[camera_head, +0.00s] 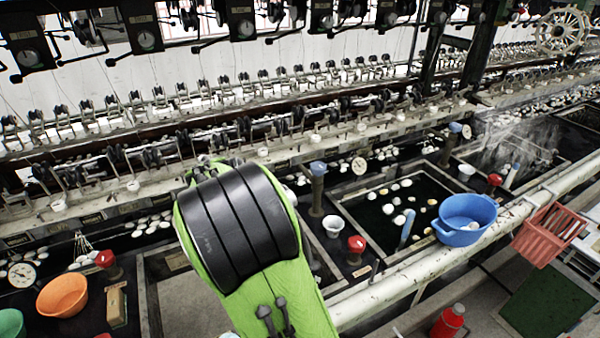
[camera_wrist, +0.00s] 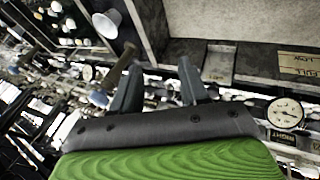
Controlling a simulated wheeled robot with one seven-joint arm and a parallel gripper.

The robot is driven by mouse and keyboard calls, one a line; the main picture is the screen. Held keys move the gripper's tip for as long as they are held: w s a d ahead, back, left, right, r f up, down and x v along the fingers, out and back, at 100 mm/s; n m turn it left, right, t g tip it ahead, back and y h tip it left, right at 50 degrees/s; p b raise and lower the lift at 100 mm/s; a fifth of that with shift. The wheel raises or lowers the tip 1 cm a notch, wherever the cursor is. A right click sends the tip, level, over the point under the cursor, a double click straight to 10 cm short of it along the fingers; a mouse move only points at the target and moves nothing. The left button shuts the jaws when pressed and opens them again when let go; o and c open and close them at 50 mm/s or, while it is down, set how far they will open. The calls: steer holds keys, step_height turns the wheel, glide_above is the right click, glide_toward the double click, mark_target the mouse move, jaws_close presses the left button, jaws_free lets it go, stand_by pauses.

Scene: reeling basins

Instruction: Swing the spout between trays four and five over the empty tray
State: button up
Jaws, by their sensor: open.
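The empty tray with a bare grey floor (camera_head: 188,302) lies left of my arm in the head view, partly hidden by it. It also shows at the top of the wrist view (camera_wrist: 245,22). A brown post with a blue top (camera_head: 317,185) stands right of my arm, between this tray and a dark tray of white cocoons (camera_head: 365,215). It looks like the spout; its outlet is not clear. A brown post (camera_wrist: 118,68) shows left of the fingers in the wrist view, probably the same one. My gripper (camera_wrist: 159,66) is open and empty. My arm hides it in the head view.
A white cup (camera_head: 332,228) and red knob (camera_head: 356,244) stand near the post. A blue basin (camera_head: 465,218) and red basket (camera_head: 548,234) are at the right, an orange bowl (camera_head: 62,294) at the left. Reeling machinery runs along the back.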

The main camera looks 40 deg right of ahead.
steer(key=w+d+f+n+g+h, duration=0.1)
steer(key=w+d+f+g+h, duration=0.15)
steer(key=w+d+h, duration=0.45)
steer(key=n+t+h, duration=0.2)
steer(key=n+h, duration=0.1)
glide_toward(305, 169)
steer(key=d+f, duration=0.1)
steer(key=d, duration=0.2)
steer(key=d+b, duration=0.1)
steer(key=d, duration=0.2)
steer(key=d+f, duration=0.1)
steer(key=d, duration=0.2)
steer(key=shift+w+d+f+b, duration=0.3)
steer(key=shift+d+f+b, duration=0.05)
steer(key=shift+d+b, duration=0.05)
jaws_close()
